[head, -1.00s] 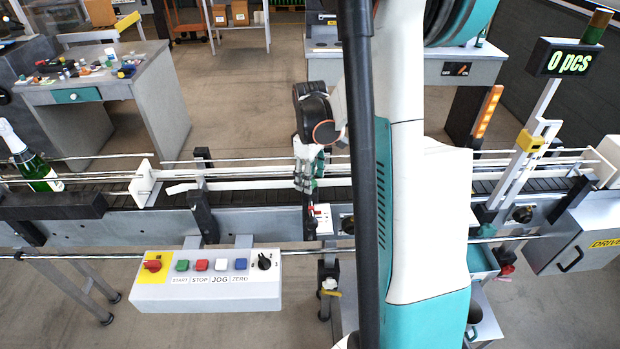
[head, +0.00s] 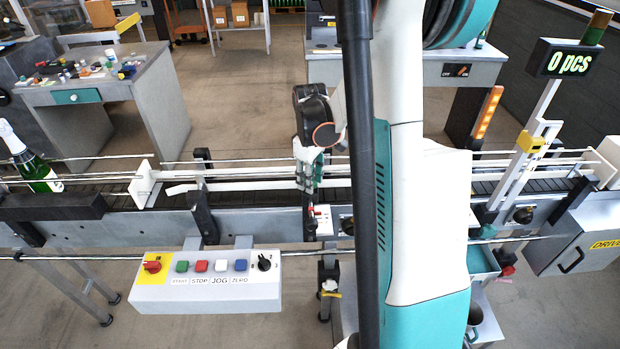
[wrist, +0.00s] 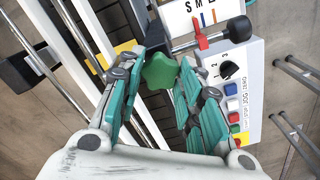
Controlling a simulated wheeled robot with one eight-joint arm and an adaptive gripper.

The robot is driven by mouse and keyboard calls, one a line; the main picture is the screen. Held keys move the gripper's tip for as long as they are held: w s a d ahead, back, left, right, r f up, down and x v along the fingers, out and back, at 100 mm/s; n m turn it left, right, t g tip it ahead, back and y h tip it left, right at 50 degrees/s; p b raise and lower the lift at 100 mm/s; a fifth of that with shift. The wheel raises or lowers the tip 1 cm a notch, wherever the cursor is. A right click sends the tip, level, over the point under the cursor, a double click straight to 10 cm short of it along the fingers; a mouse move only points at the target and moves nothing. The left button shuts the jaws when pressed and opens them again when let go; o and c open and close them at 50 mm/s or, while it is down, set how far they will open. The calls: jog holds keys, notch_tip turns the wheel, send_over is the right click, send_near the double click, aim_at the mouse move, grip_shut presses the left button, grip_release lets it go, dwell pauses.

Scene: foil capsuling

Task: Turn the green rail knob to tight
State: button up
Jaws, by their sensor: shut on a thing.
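The green rail knob (wrist: 160,72) sits between the two fingers of my gripper (wrist: 166,85) in the wrist view. The teal-padded fingers are closed on it from both sides. Beside it in the wrist view is a white scale plate (wrist: 200,14) marked S M E with a red pointer (wrist: 201,36). In the head view my gripper (head: 309,183) reaches down over the conveyor rails, just above the small white scale plate (head: 320,222). The knob is hidden there by the fingers.
A control box (head: 205,291) with several buttons hangs at the conveyor's front. Guide rails (head: 240,172) run along the conveyor.

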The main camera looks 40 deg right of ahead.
jog(key=m+b, duration=0.1)
jog(key=m, duration=0.2)
jog(key=shift+m, duration=0.4)
jog(key=m+b, duration=0.1)
jog(key=m, duration=0.2)
jog(key=shift+m, duration=0.3)
jog(key=m+b, duration=0.1)
jog(key=m, duration=0.6)
jog(key=shift+b, duration=0.4)
jog(key=m, duration=0.4)
jog(key=m+b, duration=0.1)
jog(key=m, duration=0.2)
jog(key=shift+m, duration=0.3)
jog(key=m, duration=0.3)
jog(key=shift+m, duration=2.2)
